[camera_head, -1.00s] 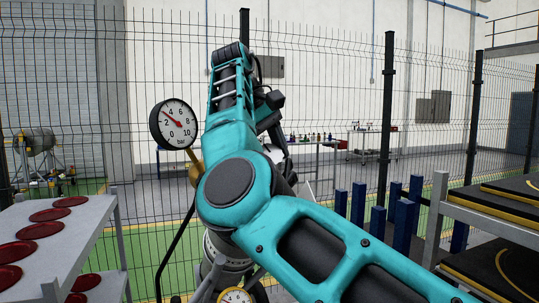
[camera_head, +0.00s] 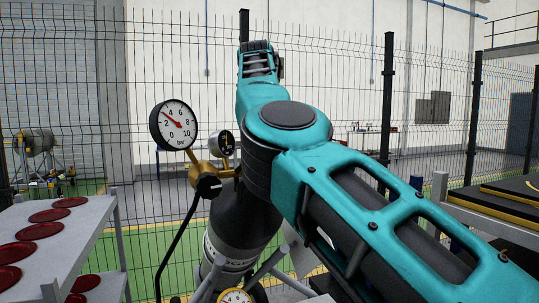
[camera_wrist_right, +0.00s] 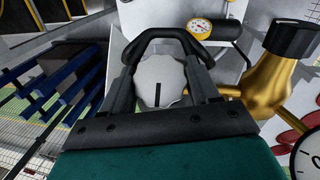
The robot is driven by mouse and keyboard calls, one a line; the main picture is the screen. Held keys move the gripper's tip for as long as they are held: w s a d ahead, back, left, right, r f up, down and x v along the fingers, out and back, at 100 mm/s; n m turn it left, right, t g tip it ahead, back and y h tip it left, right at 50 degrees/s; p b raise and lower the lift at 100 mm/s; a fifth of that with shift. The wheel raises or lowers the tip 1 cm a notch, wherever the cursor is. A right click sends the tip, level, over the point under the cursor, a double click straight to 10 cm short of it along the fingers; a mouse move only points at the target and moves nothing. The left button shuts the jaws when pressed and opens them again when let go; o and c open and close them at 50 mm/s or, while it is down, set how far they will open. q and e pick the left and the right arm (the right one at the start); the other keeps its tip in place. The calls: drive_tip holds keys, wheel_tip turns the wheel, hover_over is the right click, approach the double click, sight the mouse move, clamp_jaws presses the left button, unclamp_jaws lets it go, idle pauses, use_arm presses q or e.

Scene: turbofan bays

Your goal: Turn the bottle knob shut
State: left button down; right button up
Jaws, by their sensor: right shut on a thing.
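The bottle (camera_head: 238,220) is a dark grey gas cylinder in the middle of the head view; my right arm covers its top right side. In the right wrist view, the bottle knob (camera_wrist_right: 157,70) is pale grey and round with a short black mark on the side near my palm. My right gripper (camera_wrist_right: 160,84) is shut on this knob, one finger on each side. A black curved bar (camera_wrist_right: 166,33) arches beyond the knob. In the head view the knob and right gripper are hidden behind my arm. My left gripper is in neither current view.
A brass regulator (camera_head: 217,170) with a black knob (camera_head: 208,187) carries a large gauge (camera_head: 174,125) and a smaller gauge (camera_head: 222,143). A grey shelf (camera_head: 68,235) with red discs stands left. A rack (camera_head: 500,225) stands right. A mesh fence (camera_head: 340,110) runs behind.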

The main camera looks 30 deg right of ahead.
drive_tip(key=shift+f, duration=0.3)
drive_tip(key=o, duration=0.8)
drive_tip(key=shift+o, duration=1.1)
drive_tip(key=shift+r, duration=0.15)
